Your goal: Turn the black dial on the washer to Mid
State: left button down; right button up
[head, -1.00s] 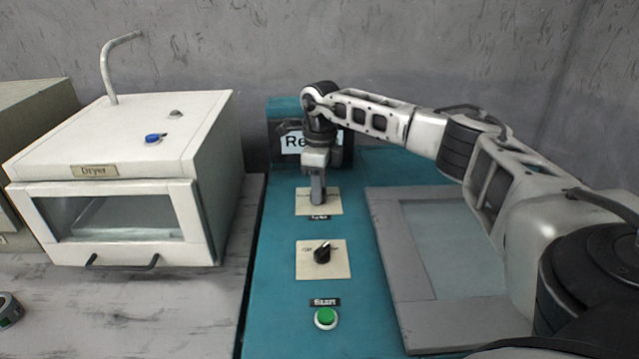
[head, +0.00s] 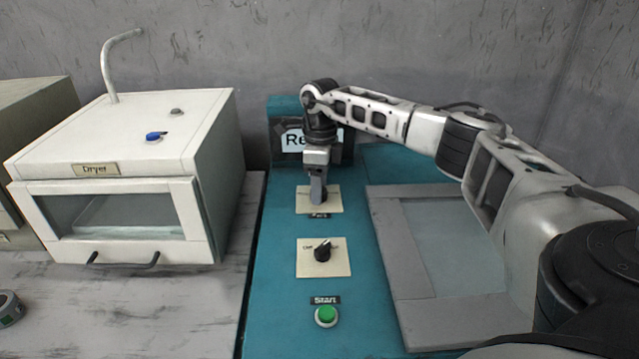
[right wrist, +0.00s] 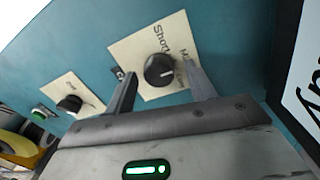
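The washer (head: 275,300) is a teal machine with two black dials on cream plates. The upper dial is mostly hidden by my right gripper (head: 318,196) in the head view. In the right wrist view this black dial (right wrist: 159,69) shows, with "Short" and a partly hidden word starting with "M" printed beside it. Its white mark points toward the right finger. The right gripper (right wrist: 158,70) is open, one finger on each side of the dial; I cannot tell whether they touch it. The lower black dial (head: 322,252) stands free. My left gripper is not in view.
A green Start button (head: 326,316) sits below the dials. A grey-framed glass lid (head: 400,290) lies right of them, under my right arm. A white dryer (head: 130,170) with a blue knob stands at the left. A roll of tape (head: 8,308) lies at the lower left.

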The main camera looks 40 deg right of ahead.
jog(key=shift+r, duration=0.1)
notch_tip(320, 180, up, 16)
jog(key=shift+w+d+b, duration=0.25)
jog(key=shift+d+b, duration=0.1)
jog(key=shift+b, duration=0.1)
jog(key=shift+f, duration=0.2)
dwell(0.3)
